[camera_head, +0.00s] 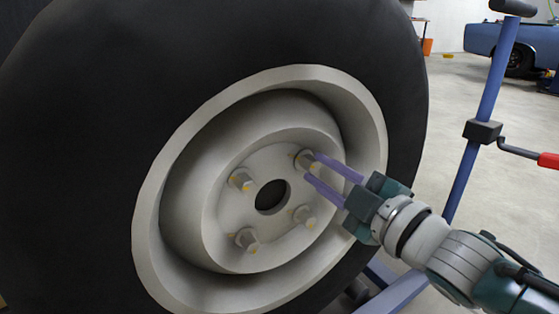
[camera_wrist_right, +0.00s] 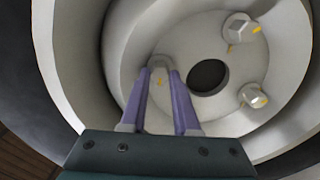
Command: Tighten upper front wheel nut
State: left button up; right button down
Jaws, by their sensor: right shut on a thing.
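A large wheel with a black tyre (camera_head: 70,150) and a cream rim (camera_head: 150,235) fills the left and middle of the head view. Several wheel nuts with yellow marks surround its dark centre hole (camera_head: 271,196). My right gripper (camera_head: 312,166) reaches in from the right, its two purple fingers shut on the upper right wheel nut (camera_head: 302,158). In the right wrist view this nut (camera_wrist_right: 160,63) sits between the fingertips, partly hidden by them. The upper left nut (camera_head: 241,179), lower left nut (camera_head: 247,240) and lower right nut (camera_head: 304,216) are untouched. My left gripper is out of view.
A blue stand post (camera_head: 490,90) with a black clamp and a red-handled crank (camera_head: 547,160) rises right of the wheel, near my right arm. A blue car (camera_head: 535,45) is far behind. The grey floor (camera_head: 450,90) between is mostly clear.

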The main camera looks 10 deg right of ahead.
jog(key=c, duration=0.7)
grip_release()
jog(key=shift+o, duration=0.2)
jog(key=shift+s, duration=0.1)
jog(key=shift+s+d+r+p, duration=0.1)
jog(key=shift+s+d+p, duration=0.1)
jog(key=shift+s+p, duration=0.2)
jog(key=p+v, duration=0.4)
jog(key=v, duration=0.5)
